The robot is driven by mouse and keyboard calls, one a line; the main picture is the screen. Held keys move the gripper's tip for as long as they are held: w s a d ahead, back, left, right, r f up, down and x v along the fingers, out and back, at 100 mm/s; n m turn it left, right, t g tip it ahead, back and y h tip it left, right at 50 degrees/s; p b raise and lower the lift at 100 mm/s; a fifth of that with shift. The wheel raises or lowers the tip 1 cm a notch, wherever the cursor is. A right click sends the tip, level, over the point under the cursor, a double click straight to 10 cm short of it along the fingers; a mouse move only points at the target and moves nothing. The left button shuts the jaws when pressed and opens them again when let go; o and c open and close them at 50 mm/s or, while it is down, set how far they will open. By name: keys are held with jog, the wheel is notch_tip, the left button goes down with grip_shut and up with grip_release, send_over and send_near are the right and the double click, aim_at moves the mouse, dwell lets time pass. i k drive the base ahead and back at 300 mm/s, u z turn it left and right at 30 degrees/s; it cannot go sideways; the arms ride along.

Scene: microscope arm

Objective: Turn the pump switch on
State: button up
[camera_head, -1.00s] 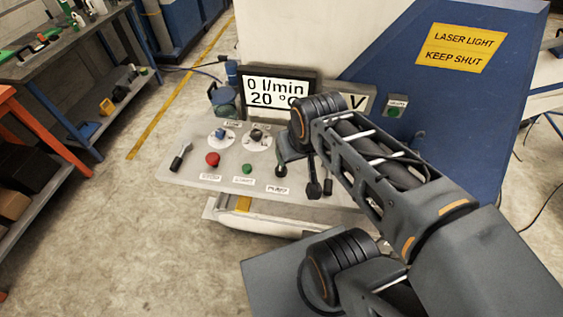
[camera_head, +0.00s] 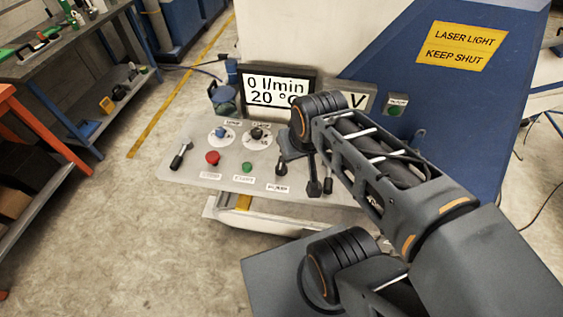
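The pump switch (camera_head: 282,167) is a small black lever on the grey control panel (camera_head: 215,183), above a white label that seems to read PUMP. Its knob end points down towards the panel's front edge. My gripper (camera_head: 320,188) hangs over the right part of the panel, just right of the pump switch and apart from it. Its two dark fingertips show side by side with a narrow gap and nothing between them. My wrist and forearm hide the panel's right end. The display (camera_head: 278,92) behind the panel reads 0 l/min and 20 °C.
A red button (camera_head: 212,157), a green button (camera_head: 247,167), a blue knob (camera_head: 221,132), a black knob (camera_head: 257,133) and another black lever (camera_head: 181,155) share the panel. A blue cabinet wall (camera_head: 440,120) stands right.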

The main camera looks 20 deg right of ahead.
aim_at(280, 169)
jog(key=z, duration=0.85)
jog(key=k, duration=0.8)
jog(key=u, duration=0.8)
jog(key=i, duration=0.5)
jog(key=u, duration=0.05)
